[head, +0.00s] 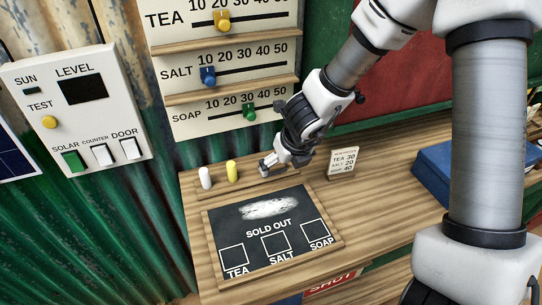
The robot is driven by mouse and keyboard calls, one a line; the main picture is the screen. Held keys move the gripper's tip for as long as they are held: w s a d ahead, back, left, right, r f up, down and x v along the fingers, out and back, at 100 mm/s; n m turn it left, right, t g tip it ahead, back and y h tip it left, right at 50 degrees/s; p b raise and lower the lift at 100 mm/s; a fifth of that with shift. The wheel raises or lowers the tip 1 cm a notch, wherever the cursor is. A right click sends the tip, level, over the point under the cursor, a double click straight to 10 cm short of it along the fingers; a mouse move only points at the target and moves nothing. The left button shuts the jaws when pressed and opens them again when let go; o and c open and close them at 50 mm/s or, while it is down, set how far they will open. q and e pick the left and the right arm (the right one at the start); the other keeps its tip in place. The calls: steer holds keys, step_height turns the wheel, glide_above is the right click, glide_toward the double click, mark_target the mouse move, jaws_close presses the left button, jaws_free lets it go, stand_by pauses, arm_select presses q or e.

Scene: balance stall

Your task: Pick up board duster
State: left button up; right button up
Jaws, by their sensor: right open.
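My right gripper (268,167) is open and reaches down over the right part of a wooden chalk ledge (214,187) behind the small chalkboard. I cannot make out a board duster clearly; the gripper covers that part of the ledge, so I cannot tell whether anything lies between or under its fingers. A white chalk (206,178) and a yellow chalk (232,171) stand on the ledge to the left of the gripper. My left gripper is out of view.
The chalkboard (230,227) with a white smear and "SOLD OUT" lies on the wooden counter (375,196). A price card (342,162) stands right of the gripper, a blue box (433,170) farther right. The slider panel (222,120) rises behind; a switch panel (84,110) is left.

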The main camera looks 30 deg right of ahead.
steer(key=p, duration=0.2)
glide_above(275, 172)
steer(key=shift+f, duration=0.1)
steer(key=shift+w+f, duration=0.2)
steer(key=shift+w, duration=0.05)
steer(key=b+x, duration=0.1)
steer(key=x, duration=0.1)
steer(key=b+x, duration=0.1)
steer(key=x, duration=0.1)
steer(key=shift+s+f, duration=0.1)
steer(key=shift+f, duration=0.35)
steer(key=shift+c, duration=0.7)
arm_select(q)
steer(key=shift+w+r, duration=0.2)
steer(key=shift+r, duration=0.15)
arm_select(e)
steer(key=c, duration=1.1)
